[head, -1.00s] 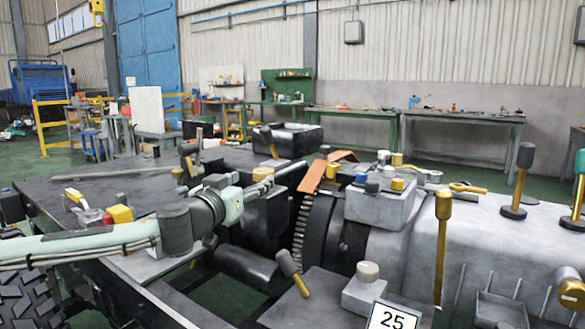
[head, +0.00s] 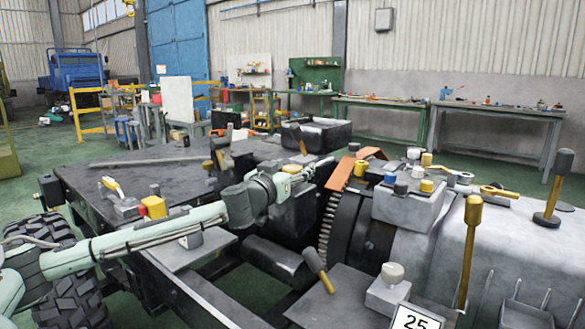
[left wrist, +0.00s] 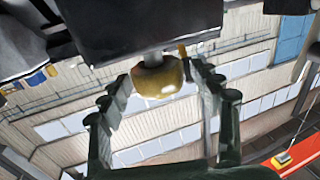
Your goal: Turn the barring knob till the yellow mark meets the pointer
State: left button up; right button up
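A rounded yellow knob (left wrist: 158,78) on a short grey shaft shows in the left wrist view. It joins a dark box (left wrist: 140,25); this view looks upside down. My left gripper (left wrist: 160,84) is open, with one finger on each side of the knob. Gaps show between fingers and knob, so I see no grip. I cannot make out the yellow mark or the pointer. My right gripper is not in view.
An orange guard (head: 356,168) stands right of the gripper. A grey box with several knobs (head: 408,207) and upright yellow-handled tools (head: 468,245) are farther right. A hammer (head: 318,268) leans in front. A black bin (head: 318,133) stands behind.

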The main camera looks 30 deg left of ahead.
pick_arm(q)
jog(key=c, duration=1.1)
jog(key=shift+m+h, duration=0.3)
jog(key=shift+h, duration=0.2)
jog(key=m+h, duration=0.2)
jog(key=h, duration=0.1)
jog(key=shift+a, duration=0.1)
jog(key=m+h, duration=0.1)
jog(key=h, duration=0.1)
jog(key=m+h+p, duration=0.1)
jog(key=m+g+h, duration=0.1)
jog(key=h, duration=0.1)
jog(key=shift+a+r+m+h+p, duration=0.1)
jog(key=shift+r+m+h+p, duration=0.2)
jog(key=shift+r, duration=0.05)
jog(key=shift+f+m+g+h, duration=0.15)
jog(key=shift+m+g+h, duration=0.35)
jog(key=shift+m+h, duration=0.5)
jog(key=shift+d+f+m+g+h, duration=0.1)
jog(key=shift+m+g+h, duration=0.85)
jog(key=shift+h, duration=0.35)
jog(key=shift+d+f+m+g+h, duration=0.1)
jog(key=shift+m+g+h, duration=0.85)
jog(key=shift+h, duration=0.35)
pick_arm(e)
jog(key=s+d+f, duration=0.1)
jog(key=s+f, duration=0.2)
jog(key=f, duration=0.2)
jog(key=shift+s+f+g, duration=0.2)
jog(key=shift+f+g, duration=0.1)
